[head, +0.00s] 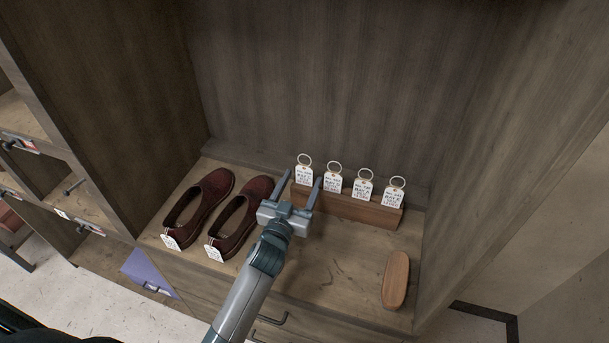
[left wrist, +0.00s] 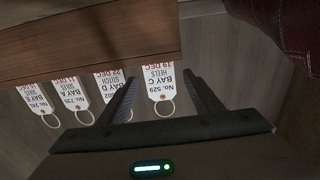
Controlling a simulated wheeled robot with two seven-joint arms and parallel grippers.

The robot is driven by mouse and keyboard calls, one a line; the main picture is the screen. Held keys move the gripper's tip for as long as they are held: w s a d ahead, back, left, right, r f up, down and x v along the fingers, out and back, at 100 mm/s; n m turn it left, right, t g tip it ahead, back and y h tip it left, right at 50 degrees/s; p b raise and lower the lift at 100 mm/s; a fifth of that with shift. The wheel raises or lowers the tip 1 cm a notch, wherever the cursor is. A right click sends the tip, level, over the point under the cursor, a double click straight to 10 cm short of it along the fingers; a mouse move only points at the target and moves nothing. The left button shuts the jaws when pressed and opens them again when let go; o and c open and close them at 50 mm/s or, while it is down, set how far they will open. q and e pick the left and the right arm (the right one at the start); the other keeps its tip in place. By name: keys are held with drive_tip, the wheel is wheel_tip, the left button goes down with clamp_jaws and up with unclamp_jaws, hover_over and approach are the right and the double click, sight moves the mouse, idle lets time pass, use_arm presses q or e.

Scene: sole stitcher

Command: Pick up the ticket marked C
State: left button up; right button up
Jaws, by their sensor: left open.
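The ticket marked C (head: 304,172) is a white tag with a ring on top, standing leftmost in a wooden rack (head: 350,207). In the left wrist view it appears upside down, reading "BAY C" and "HEELS" (left wrist: 160,88). My left gripper (head: 301,179) is open, and its fingers point at this ticket. In the left wrist view the ticket lies between the two fingertips (left wrist: 162,82), with no visible contact. I cannot tell exactly how far the fingers reach past it. My right gripper is not in view.
Several similar tickets stand close by in the rack, the nearest reading "BAY D" (left wrist: 112,88). Dark red shoes (head: 240,220) stand left of the gripper. A wooden brush or block (head: 396,279) lies at front right. Cabinet walls close both sides; the shelf's front middle is clear.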

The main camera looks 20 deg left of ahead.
sight(302, 174)
use_arm(q)
drive_tip(key=c, duration=0.9)
drive_tip(key=shift+c, duration=1.1)
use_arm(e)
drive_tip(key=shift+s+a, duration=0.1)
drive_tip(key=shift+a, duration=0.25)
